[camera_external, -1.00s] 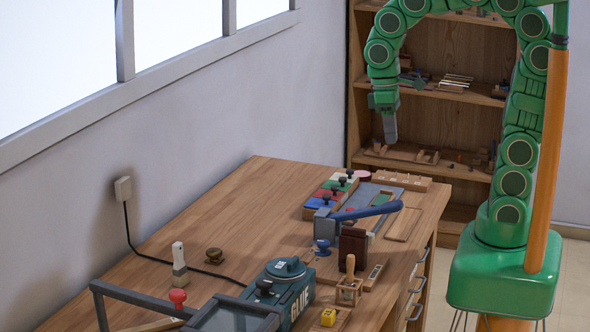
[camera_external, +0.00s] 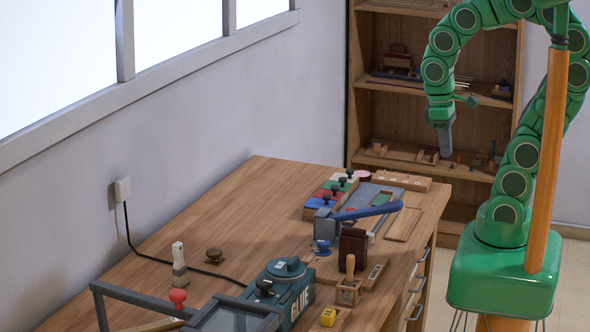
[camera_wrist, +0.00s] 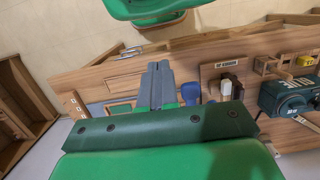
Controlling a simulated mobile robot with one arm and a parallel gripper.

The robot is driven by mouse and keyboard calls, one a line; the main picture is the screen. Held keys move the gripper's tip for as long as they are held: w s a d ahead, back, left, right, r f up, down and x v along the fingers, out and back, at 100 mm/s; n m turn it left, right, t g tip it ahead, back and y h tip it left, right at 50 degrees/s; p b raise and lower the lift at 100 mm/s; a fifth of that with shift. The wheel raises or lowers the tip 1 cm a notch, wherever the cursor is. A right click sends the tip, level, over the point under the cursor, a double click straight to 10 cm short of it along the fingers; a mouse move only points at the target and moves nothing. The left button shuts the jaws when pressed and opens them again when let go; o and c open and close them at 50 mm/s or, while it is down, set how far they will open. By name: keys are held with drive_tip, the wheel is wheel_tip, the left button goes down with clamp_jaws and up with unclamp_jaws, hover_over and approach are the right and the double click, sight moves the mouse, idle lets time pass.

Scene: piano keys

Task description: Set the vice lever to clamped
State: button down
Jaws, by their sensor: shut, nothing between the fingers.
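The vice (camera_external: 325,226) is a grey body near the right side of the workbench. Its long blue lever (camera_external: 368,211) extends to the right and slightly up from the body, over the bench's right part. My gripper (camera_external: 446,154) is shut and empty, in the air beyond the bench's right edge, above and to the right of the lever. In the wrist view my gripper's grey fingers (camera_wrist: 158,78) are together. A blue shape (camera_wrist: 190,92) just right of them looks like part of the lever; the fingers appear apart from it.
A dark brown block (camera_external: 353,246) stands close in front of the lever. The teal glue pot (camera_external: 288,285) is nearer the front. Coloured blocks with dark knobs (camera_external: 331,190) sit behind the vice. A wooden shelf (camera_external: 435,100) stands beyond the bench. The bench's left middle is fairly clear.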

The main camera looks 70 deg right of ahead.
drive_tip(key=w+a+m+g+y, duration=0.3)
drive_tip(key=w+a+m+y, duration=0.25)
drive_tip(key=w+a, duration=2.2)
drive_tip(key=w+a+f+m+g+y, duration=0.1)
drive_tip(key=w+a+f, duration=0.2)
drive_tip(key=a, duration=0.4)
drive_tip(key=w+a+f+g+y, duration=0.1)
drive_tip(key=w+a+f, duration=0.3)
drive_tip(key=a, duration=0.3)
drive_tip(key=w+a+f+m+g+y, duration=0.2)
drive_tip(key=a+f+m, duration=0.1)
drive_tip(key=a+f, duration=0.9)
drive_tip(key=shift+n, duration=0.25)
drive_tip(key=r+x, duration=0.1)
drive_tip(key=x, duration=0.3)
drive_tip(key=a+x, duration=0.1)
drive_tip(key=x, duration=0.4)
drive_tip(key=r+x, duration=0.1)
drive_tip(key=x, duration=0.4)
drive_tip(key=shift+s+a+r, duration=0.15)
drive_tip(key=shift+r, duration=0.2)
drive_tip(key=shift+s+a+g, duration=0.1)
drive_tip(key=shift+g, duration=0.2)
